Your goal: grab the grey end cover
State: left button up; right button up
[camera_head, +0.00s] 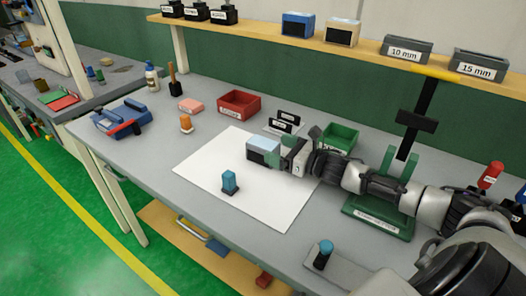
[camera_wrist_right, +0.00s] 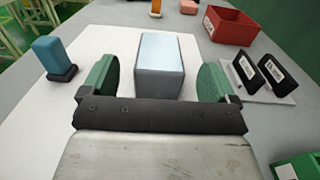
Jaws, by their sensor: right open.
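A grey box-shaped block with a pale blue top (camera_head: 263,148), which looks like the grey end cover, lies on the white sheet (camera_head: 205,180). My right gripper (camera_head: 284,151) is open beside it. In the right wrist view, the block (camera_wrist_right: 160,68) stands just ahead, between the lines of the two green finger pads of the gripper (camera_wrist_right: 157,84). Gaps show on both sides, so the pads do not touch it. In the head view, the gripper hides part of its right side. My left gripper is not in view.
A blue block on a dark base (camera_head: 229,182) stands on the sheet, left of the gripper. Behind are a red bin (camera_head: 239,103), two black labelled cards (camera_head: 285,121) and a green bin (camera_head: 341,138). A green stand (camera_head: 378,218) is under my right arm.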

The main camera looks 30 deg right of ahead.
aim_at(266, 143)
jog(key=shift+p+x, duration=0.55)
jog(key=shift+x, duration=1.8)
jog(key=shift+f, duration=0.25)
jog(key=c, duration=1.1)
jog(key=shift+o, duration=0.2)
jog(key=shift+r, duration=0.1)
